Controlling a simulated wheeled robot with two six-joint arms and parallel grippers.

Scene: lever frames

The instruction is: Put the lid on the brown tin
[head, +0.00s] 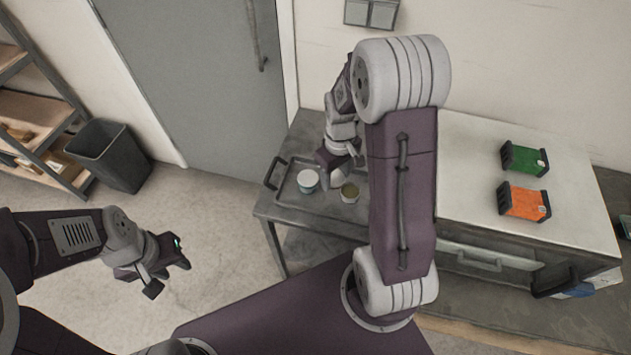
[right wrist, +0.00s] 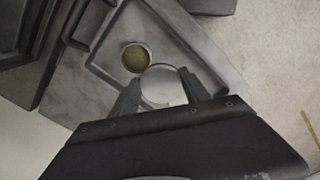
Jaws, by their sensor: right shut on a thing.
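A brown tin (head: 349,192) stands open on the tray (head: 290,199); its olive inside also shows in the right wrist view (right wrist: 137,57). My left gripper (head: 168,270) is open and empty over the floor, away from the table.
The tray lies at the left end of the grey table (head: 466,140). A green case (head: 525,158) and an orange case (head: 524,202) stand on the right part. A dark bin (head: 108,155) and a shelf (head: 35,125) are at the far left. My right arm hides the middle of the table.

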